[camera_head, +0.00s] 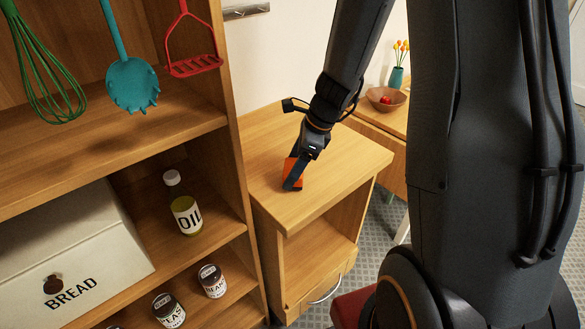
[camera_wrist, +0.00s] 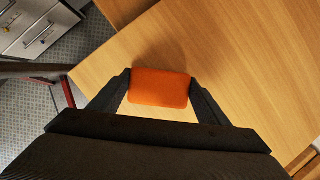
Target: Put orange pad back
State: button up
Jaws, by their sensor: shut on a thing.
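The orange pad (camera_wrist: 160,87) is a small block with rounded corners, held between the two dark fingers of my gripper (camera_wrist: 160,95) in the wrist view. In the head view the orange pad (camera_head: 290,170) shows partly behind a finger of my gripper (camera_head: 293,182). My gripper is shut on it and points down over the top of a light wooden cabinet (camera_head: 345,160). A shadow lies on the wood beside the pad. I cannot tell whether the pad touches the top.
A tall wooden shelf (camera_head: 232,120) stands left of the cabinet, with hanging utensils, an oil bottle (camera_head: 185,210), a bread box (camera_head: 80,260) and jars. A bowl (camera_head: 386,100) and a vase of flowers (camera_head: 397,77) stand behind. Most of the cabinet top is clear.

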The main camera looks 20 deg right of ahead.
jog(key=shift+f, duration=0.25)
jog(key=shift+f, duration=0.1)
jog(key=o, duration=0.9)
